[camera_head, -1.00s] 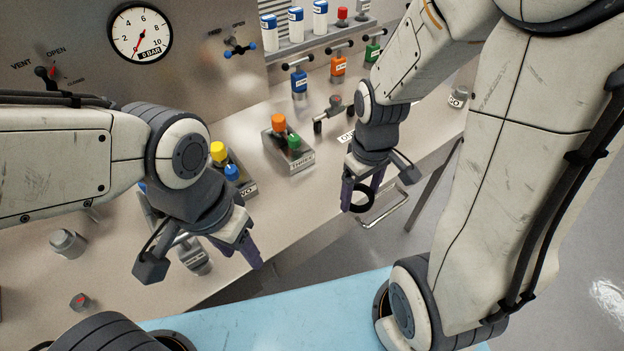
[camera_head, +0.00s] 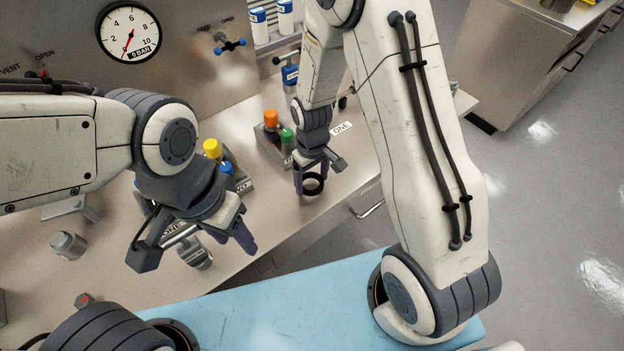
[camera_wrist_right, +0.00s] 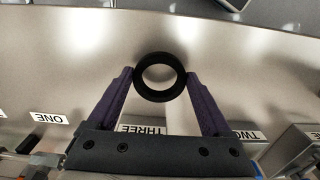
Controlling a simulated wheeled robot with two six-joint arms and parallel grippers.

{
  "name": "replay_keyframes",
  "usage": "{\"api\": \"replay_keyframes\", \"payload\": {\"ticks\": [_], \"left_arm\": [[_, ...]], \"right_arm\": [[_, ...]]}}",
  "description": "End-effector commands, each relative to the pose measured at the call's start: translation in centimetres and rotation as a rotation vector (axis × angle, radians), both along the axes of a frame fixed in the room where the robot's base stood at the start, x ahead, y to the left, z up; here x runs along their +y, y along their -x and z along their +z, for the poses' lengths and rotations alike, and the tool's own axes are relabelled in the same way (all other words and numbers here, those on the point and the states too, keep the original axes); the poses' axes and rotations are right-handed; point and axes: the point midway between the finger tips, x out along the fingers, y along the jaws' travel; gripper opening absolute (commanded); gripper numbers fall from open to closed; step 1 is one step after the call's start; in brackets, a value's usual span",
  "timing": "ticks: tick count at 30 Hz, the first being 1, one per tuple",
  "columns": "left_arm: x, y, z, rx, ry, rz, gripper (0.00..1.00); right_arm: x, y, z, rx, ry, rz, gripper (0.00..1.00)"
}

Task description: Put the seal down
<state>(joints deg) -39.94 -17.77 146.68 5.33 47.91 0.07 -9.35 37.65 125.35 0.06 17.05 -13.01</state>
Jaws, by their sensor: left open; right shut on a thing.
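The seal is a black ring (camera_head: 313,193), held between the fingertips of my right gripper (camera_head: 311,178). In the right wrist view the seal (camera_wrist_right: 160,98) sits across the tips of both purple fingers of that gripper (camera_wrist_right: 160,82), its hole open and showing bare bench. The seal is over the bench top near its front edge; I cannot tell whether it touches the surface. My left gripper (camera_head: 235,242) is open and empty, to the left near the bench's front edge.
A block with orange and green caps (camera_head: 271,120) stands behind and left of the right gripper. A yellow and blue capped block (camera_head: 212,150) is further left. A drawer handle (camera_head: 368,211) is at the bench front.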

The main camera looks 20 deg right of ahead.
Motion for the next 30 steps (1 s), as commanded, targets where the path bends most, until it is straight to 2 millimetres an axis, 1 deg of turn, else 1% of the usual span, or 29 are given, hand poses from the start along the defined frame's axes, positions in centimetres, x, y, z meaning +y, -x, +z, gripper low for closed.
{"api": "replay_keyframes", "payload": {"ticks": [1, 4, 12, 16, 17, 18, 25, 27, 30], "left_arm": [[0.0, 0.0, 0.4, 0.000, 0.000, 0.000, 0.50], [0.0, 0.0, 0.5, 0.000, 0.000, 0.000, 0.50], [0.0, 0.0, 0.4, 0.000, 0.000, 0.000, 0.50], [0.0, 0.0, 0.0, 0.000, 0.000, 0.000, 0.50], [0.0, 0.0, 0.1, 0.000, 0.000, 0.000, 0.50], [0.0, 0.0, 0.1, 0.000, 0.000, 0.000, 0.50], [0.0, 0.0, 0.2, 0.000, 0.000, 0.000, 0.50], [0.0, 0.0, 0.5, 0.000, 0.000, 0.000, 0.50], [0.0, 0.0, 0.1, 0.000, 0.000, 0.000, 0.50]], "right_arm": [[0.0, 0.0, -0.5, 0.003, 0.000, 0.000, 0.30], [0.0, 0.0, -1.3, 0.000, 0.000, 0.000, 0.30], [0.0, -0.1, -1.5, -0.002, 0.000, 0.000, 0.30], [0.0, 0.0, -1.9, -0.002, -0.001, 0.000, 0.30], [0.0, 0.0, -1.8, -0.002, -0.001, 0.000, 0.91], [0.0, 0.0, -1.8, -0.002, -0.001, 0.000, 1.00], [0.0, 0.0, -1.7, -0.002, -0.001, 0.000, 1.00], [0.0, 0.0, -1.3, -0.002, -0.001, 0.000, 1.00], [0.0, -0.1, -0.6, -0.005, -0.001, 0.000, 1.00]]}}
